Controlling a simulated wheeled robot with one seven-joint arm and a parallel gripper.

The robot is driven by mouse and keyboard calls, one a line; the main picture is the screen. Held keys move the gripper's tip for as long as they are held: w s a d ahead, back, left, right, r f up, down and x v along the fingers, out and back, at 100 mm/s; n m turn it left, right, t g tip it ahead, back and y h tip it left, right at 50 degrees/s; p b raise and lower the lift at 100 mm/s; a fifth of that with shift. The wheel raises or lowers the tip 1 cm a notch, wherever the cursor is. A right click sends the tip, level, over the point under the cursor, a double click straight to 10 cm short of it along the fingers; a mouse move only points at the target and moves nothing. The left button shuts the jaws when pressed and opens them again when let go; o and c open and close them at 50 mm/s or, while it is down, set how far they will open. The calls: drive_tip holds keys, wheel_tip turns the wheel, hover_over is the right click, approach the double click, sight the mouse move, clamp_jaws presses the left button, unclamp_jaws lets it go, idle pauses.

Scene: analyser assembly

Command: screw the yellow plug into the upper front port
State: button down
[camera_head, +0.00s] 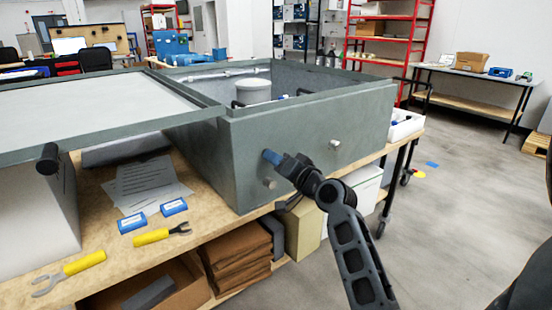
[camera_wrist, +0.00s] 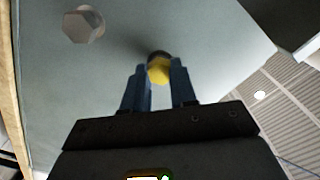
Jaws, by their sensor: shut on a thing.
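The grey analyser box (camera_head: 300,130) stands open-topped on the workbench, its front panel facing my arm. My gripper (camera_head: 273,157) is at the upper left part of that panel. In the wrist view its two blue fingers (camera_wrist: 160,80) are shut on the yellow plug (camera_wrist: 159,71). The plug's far end points at the panel, with a dark rim at its top edge. The upper front port is hidden behind the plug and fingers. I cannot tell how deep the plug sits in it. The plug is hidden in the head view.
A metal hex fitting (camera_head: 270,183) sits just below my gripper; another (camera_head: 335,145) is to the right. The large lid (camera_head: 100,105) is at the left. Two yellow wrenches (camera_head: 68,273) and two blue-white boxes (camera_head: 132,223) lie on the workbench (camera_head: 110,255).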

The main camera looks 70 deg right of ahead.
drive_tip(key=shift+r, duration=0.2)
drive_tip(key=shift+m+p, duration=2.4)
drive_tip(key=shift+m, duration=0.7)
drive_tip(key=c, duration=0.8)
unclamp_jaws()
drive_tip(key=shift+f, duration=0.1)
drive_tip(key=shift+c, duration=0.2)
drive_tip(key=shift+s, duration=0.1)
drive_tip(key=v, duration=0.7)
drive_tip(key=shift+b, duration=0.45)
